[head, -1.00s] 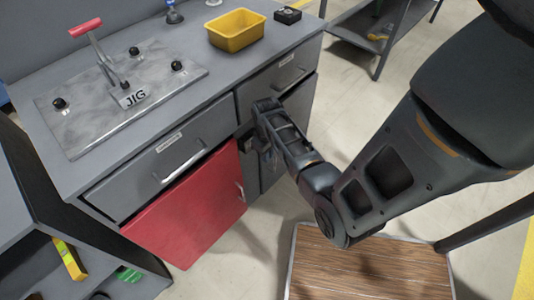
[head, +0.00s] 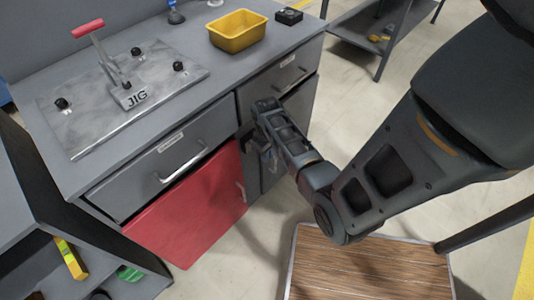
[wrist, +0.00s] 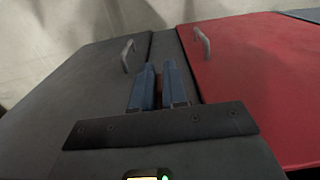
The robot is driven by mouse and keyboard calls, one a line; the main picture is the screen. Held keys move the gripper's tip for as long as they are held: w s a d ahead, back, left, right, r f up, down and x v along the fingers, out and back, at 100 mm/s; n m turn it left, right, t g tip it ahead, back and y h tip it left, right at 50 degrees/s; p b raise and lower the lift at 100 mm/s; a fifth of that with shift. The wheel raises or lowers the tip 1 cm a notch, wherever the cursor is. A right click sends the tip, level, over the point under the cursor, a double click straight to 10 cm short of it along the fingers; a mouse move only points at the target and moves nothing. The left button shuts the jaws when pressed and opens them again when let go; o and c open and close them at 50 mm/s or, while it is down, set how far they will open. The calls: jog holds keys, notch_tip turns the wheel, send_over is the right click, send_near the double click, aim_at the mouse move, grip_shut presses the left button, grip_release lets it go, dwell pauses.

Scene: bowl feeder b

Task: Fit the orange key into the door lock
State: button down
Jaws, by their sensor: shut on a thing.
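My gripper (wrist: 159,78) is shut, with its two blue fingers on either side of a narrow, dark reddish-orange piece, the key (wrist: 159,90). Most of the key is hidden between the fingers. The fingers point at the grey door (wrist: 85,85) near the strip beside the red door. No lock shows; that spot is hidden by the fingers, and I cannot tell whether the key touches it. In the head view my gripper (head: 249,146) is low at the cabinet front, between the red door and the grey door (head: 273,168), partly hidden by my wrist.
The red door (head: 195,210) has a metal handle and is left of my gripper. Drawers with handles (head: 185,165) are above. On the bench top are a jig plate (head: 85,120), a yellow bin (head: 237,32) and a small black box (head: 289,16). A wooden platform (head: 365,270) lies on the floor.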

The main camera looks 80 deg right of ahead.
jog(key=shift+w+d+p, duration=0.35)
jog(key=shift+w+d, duration=0.05)
jog(key=shift+w, duration=0.3)
jog(key=shift+w+d+p, duration=0.3)
jog(key=shift+w+d, duration=0.1)
jog(key=shift+w, duration=0.3)
dwell(5.4)
jog(key=c, duration=1.1)
grip_release()
jog(key=shift+r, duration=3.9)
